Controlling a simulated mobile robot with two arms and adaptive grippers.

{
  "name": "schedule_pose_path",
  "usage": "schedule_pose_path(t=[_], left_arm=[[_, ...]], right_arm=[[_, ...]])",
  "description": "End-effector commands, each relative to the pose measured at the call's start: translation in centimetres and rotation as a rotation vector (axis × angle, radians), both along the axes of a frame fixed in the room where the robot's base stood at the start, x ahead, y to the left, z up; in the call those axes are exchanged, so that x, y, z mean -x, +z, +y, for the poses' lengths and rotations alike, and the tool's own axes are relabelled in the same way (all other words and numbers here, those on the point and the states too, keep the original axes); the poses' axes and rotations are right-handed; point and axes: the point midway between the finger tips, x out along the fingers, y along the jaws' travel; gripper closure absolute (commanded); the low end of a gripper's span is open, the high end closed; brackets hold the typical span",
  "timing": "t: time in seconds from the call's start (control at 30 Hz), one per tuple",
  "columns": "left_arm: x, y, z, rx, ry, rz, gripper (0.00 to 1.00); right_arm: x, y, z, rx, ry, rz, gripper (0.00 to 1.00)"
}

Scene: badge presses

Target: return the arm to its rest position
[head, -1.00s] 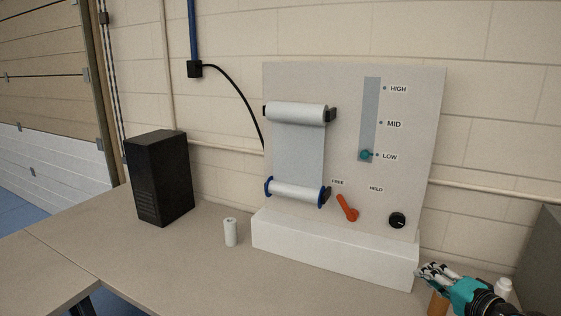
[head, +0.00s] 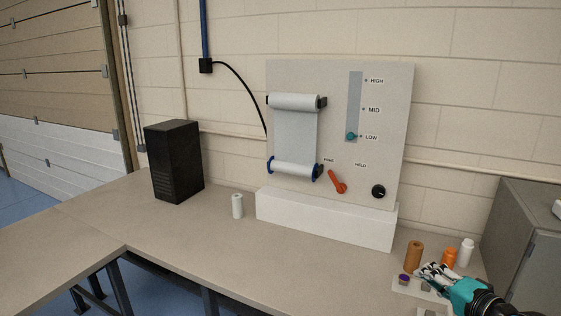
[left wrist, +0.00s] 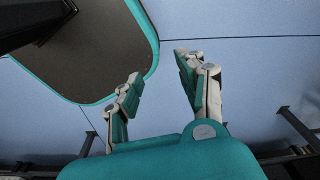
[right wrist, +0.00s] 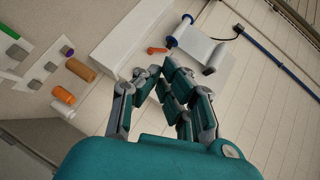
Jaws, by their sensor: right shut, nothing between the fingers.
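My right gripper (head: 424,270) is at the lower right of the head view, in front of the small items at the table's right end. In the right wrist view its fingers (right wrist: 155,69) are drawn together with nothing between them. My left gripper (left wrist: 160,66) shows only in the left wrist view. Its fingers are apart and empty, above a blue floor. The panel (head: 395,160) stands upright on the table, apart from the right gripper. Its red lever (head: 337,182) and the teal slider knob (head: 352,136), at LOW, are untouched.
A brown cylinder (head: 413,257), an orange bottle (head: 450,258) and a white bottle (head: 466,252) stand close to the right gripper. A grey cabinet (head: 525,240) is at the right. A black box (head: 174,165) and a white roll (head: 237,206) stand left. The table's front middle is clear.

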Motion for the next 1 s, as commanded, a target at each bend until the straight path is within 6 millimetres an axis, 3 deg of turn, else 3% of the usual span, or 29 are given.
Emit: schedule_pose_path(t=[0.37,0.57,0.67,0.77,0.87,1.0], left_arm=[[-0.4,-0.5,0.0,0.0,-0.001,-0.005,0.6],[-1.1,-0.9,-0.1,0.002,-0.001,-0.017,0.6],[-0.8,-1.1,-0.1,0.002,-0.001,-0.013,0.6],[-0.3,-1.5,0.0,0.001,-0.001,-0.005,0.6],[0.0,-2.0,0.0,0.0,-0.001,0.0,0.6],[0.0,-2.6,0.0,0.0,-0.001,0.0,0.6]], right_arm=[[-0.6,-7.1,-1.2,0.067,-0.039,0.076,1.0],[-0.4,-13.4,-2.0,0.139,-0.06,0.146,1.0],[0.2,-17.8,-2.4,0.19,-0.066,0.195,1.0],[1.4,-23.4,-2.6,0.26,-0.064,0.26,1.0],[3.8,-30.6,-2.6,0.357,-0.044,0.345,1.0],[8.6,-40.2,-2.0,0.508,0.019,0.463,1.0]])
